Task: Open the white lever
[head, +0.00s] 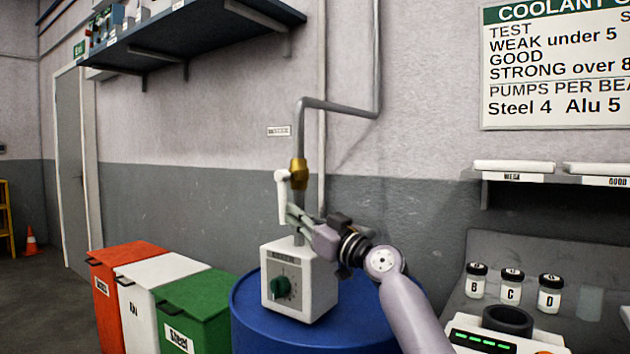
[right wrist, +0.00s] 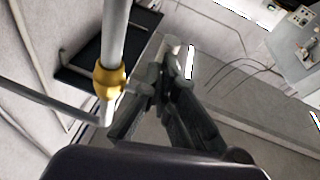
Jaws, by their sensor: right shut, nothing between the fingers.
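The white lever (head: 282,192) hangs down at the left of a brass valve (head: 299,174) on a grey vertical pipe. My right gripper (head: 291,214) is shut and empty, its fingertips close by the lever's lower end. I cannot tell if they touch it. In the right wrist view the brass valve (right wrist: 109,79) is left of my right gripper's fingers (right wrist: 166,78). A pale stub shows just beyond the fingertips there; I cannot tell if it is the lever. My left gripper is in neither view.
A white box with a green knob (head: 300,283) stands on a blue drum (head: 252,330) below the gripper. Red, white and green bins (head: 212,302) stand at left. Jars (head: 512,287) stand on the bench at right. A blue shelf (head: 200,40) hangs upper left.

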